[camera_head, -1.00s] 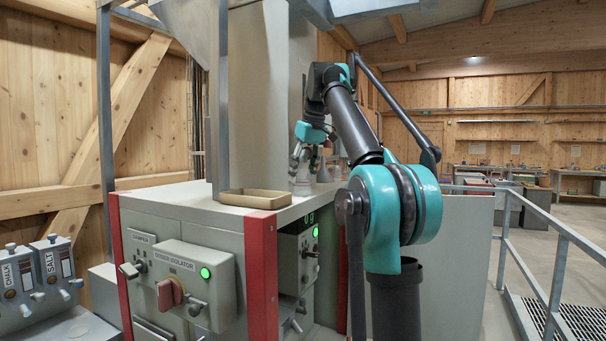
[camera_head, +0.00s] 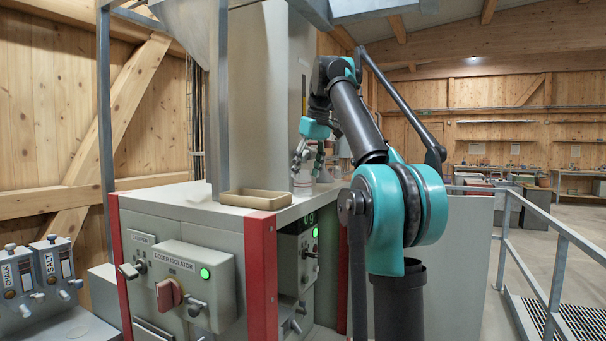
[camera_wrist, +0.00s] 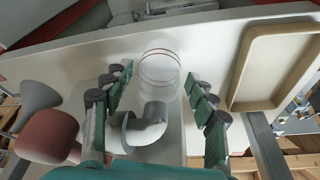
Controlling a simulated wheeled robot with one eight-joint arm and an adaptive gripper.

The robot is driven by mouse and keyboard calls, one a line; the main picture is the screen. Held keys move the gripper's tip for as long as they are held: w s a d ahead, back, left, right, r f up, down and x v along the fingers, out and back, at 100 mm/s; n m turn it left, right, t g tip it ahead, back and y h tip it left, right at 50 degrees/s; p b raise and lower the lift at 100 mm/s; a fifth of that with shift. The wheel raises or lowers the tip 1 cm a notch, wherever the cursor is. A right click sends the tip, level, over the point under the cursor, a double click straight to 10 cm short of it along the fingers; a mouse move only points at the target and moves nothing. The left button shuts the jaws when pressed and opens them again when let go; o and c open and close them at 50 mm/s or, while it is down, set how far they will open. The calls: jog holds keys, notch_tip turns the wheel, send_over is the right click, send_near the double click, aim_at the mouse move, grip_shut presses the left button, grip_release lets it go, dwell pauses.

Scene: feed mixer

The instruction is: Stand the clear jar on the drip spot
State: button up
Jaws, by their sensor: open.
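The clear jar (camera_wrist: 160,72) is see-through with thin red lines near its top in the wrist view. It stands on the pale worktop between the fingers of my gripper (camera_wrist: 160,92). My gripper is open, with a finger on each side of the jar and visible gaps; I cannot tell how deep the fingers reach around it. In the head view my gripper (camera_head: 308,160) is low over the worktop, and the jar (camera_head: 303,187) shows faintly below it. I cannot make out the drip spot as a separate mark.
A grey pipe elbow (camera_wrist: 148,126) is close to the jar, between the fingers. A grey funnel-shaped piece (camera_wrist: 38,95) and a dull red rounded piece (camera_wrist: 46,136) are at the left. A tan tray (camera_head: 222,196) lies near the worktop's front edge, right of the gripper in the wrist view.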

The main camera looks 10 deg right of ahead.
jog(key=s+d, duration=0.5)
jog(key=s, duration=0.4)
jog(key=shift+d, duration=0.25)
notch_tip(320, 180, down, 27)
jog(key=a+m+h, duration=0.1)
jog(key=m, duration=0.2)
jog(key=s+f+m, duration=0.1)
jog(key=s+f, duration=0.9)
jog(key=f, duration=0.4)
jog(key=s+a+f+m+t, duration=0.1)
jog(key=s+f+m, duration=0.1)
jog(key=s+f, duration=0.8)
notch_tip(320, 180, down, 4)
jog(key=shift+a+f+h, duration=0.1)
jog(key=shift+a+h, duration=0.1)
jog(key=shift+h, duration=0.2)
